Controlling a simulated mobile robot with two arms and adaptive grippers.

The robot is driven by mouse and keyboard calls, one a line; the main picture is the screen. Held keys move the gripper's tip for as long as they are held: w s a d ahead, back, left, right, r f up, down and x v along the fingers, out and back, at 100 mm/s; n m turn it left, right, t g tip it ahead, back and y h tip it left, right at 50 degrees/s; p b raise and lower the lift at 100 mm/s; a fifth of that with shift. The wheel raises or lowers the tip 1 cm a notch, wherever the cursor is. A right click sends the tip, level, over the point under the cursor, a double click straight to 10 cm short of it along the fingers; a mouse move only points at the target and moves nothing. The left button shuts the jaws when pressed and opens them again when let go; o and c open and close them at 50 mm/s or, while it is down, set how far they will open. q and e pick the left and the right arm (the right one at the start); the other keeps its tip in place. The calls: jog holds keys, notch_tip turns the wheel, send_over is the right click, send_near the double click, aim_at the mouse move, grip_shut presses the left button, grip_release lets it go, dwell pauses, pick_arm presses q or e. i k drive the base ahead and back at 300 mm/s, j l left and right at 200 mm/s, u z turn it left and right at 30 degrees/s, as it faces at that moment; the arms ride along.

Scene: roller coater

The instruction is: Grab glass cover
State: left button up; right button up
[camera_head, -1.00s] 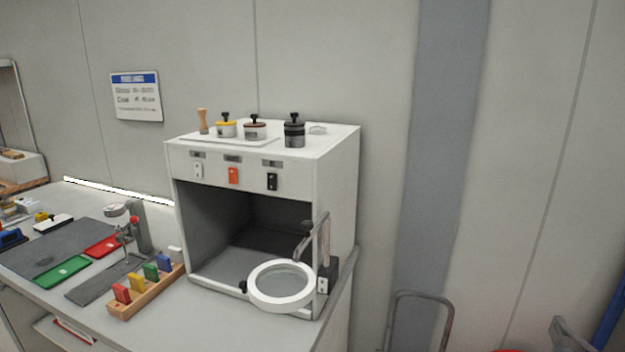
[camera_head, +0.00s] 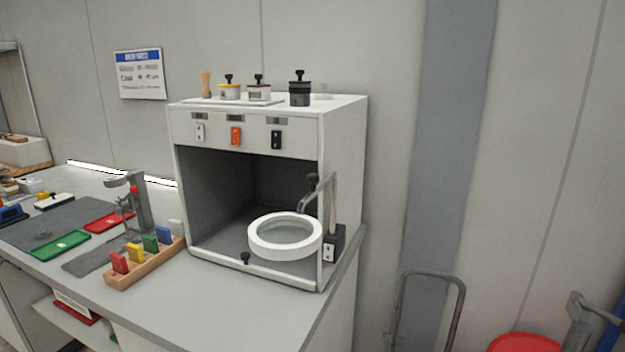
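No glass cover can be told for sure. A white ring with a clear lens (camera_head: 262,245) stands on a bent arm at the cabinet's open front. Neither of my grippers shows in the head view.
Two more lidded pots (camera_head: 230,89) and a wooden-handled tool stand on the cabinet. A wooden rack of coloured blocks (camera_head: 146,265), a green tray (camera_head: 60,246) and a red tray (camera_head: 108,222) lie left. A cart handle (camera_head: 432,275) and red round item (camera_head: 525,343) are right.

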aim_at(42, 233)
jog(key=u, duration=1.5)
jog(key=k, duration=0.85)
jog(key=k+z, duration=0.1)
jog(key=z, duration=0.3)
jog(key=k+z, duration=0.1)
jog(key=z, duration=0.3)
jog(key=k+l+z, duration=0.1)
jog(key=z, duration=0.3)
jog(key=k+l+z, duration=0.1)
jog(key=z, duration=0.3)
jog(key=i+j+z, duration=0.1)
jog(key=j+z, duration=0.25)
jog(key=j, duration=0.3)
jog(key=j+z, duration=0.35)
jog(key=j, duration=0.35)
jog(key=j+z, duration=0.35)
jog(key=j, duration=0.3)
jog(key=k+j, duration=0.1)
jog(key=j, duration=0.45)
jog(key=k+j, duration=0.1)
jog(key=j, duration=1.05)
jog(key=k+j, duration=0.15)
jog(key=j, duration=0.4)
jog(key=k+j, duration=0.1)
jog(key=j, duration=0.5)
jog(key=k+j, duration=0.1)
jog(key=j, duration=0.45)
